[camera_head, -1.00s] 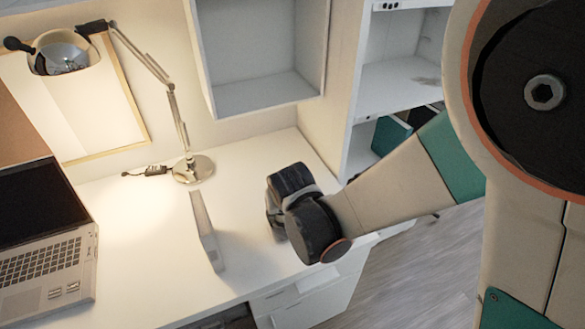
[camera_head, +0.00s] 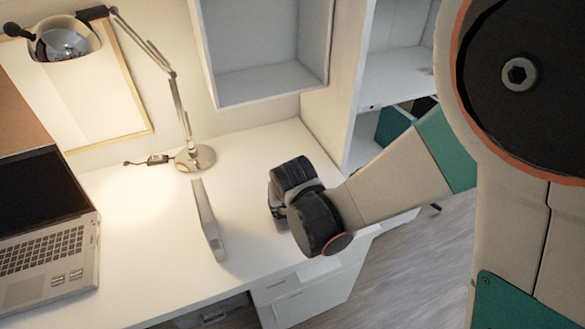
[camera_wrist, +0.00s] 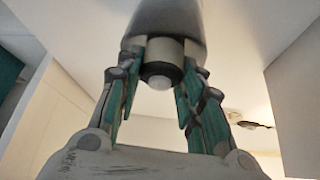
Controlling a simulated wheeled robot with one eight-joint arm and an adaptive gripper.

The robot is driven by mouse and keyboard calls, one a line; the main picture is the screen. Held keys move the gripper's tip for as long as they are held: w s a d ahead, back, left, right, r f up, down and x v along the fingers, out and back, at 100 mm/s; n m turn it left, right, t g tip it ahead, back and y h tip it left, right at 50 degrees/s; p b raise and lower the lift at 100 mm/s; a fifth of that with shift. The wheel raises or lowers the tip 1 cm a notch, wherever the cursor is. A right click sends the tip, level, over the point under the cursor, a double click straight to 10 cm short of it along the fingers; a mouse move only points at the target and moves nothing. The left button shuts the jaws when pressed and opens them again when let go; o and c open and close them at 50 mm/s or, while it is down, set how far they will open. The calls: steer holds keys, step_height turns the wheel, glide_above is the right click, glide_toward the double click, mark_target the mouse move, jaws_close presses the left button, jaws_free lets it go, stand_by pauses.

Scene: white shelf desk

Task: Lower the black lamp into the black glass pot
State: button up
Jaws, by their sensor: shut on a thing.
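In the wrist view my gripper (camera_wrist: 160,72) has its teal fingers on both sides of a dark grey rounded body (camera_wrist: 166,18) with a pale band, a black ring and a white bulb-like tip. I take this held thing to be the black lamp. In the head view my wrist covers most of the gripper and the held thing over the right part of the desk. I cannot make out a black glass pot in either view.
A silver desk lamp (camera_head: 195,158) stands at the back of the white desk (camera_head: 145,220). A laptop (camera_head: 45,240) is at left. A thin pale upright slab (camera_head: 208,220) stands mid-desk, left of my wrist. A wall shelf box (camera_head: 265,85) hangs above.

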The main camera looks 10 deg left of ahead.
steer(key=shift+f, duration=0.1)
steer(key=o, duration=1.2)
steer(key=shift+c, duration=0.2)
steer(key=shift+r, duration=0.3)
step_height(320, 180, up, 9)
steer(key=p, duration=0.7)
steer(key=shift+p, duration=0.4)
steer(key=shift+s+d+f, duration=0.1)
steer(key=shift+d+f, duration=0.4)
steer(key=shift+d, duration=0.1)
steer(key=w+d+f+b, duration=0.3)
steer(key=w+d+f, duration=0.4)
steer(key=w+d, duration=0.2)
steer(key=w+d+f+b, duration=0.3)
steer(key=w+d+f, duration=0.4)
steer(key=d, duration=0.7)
steer(key=w, duration=0.2)
steer(key=shift+w+d, duration=0.3)
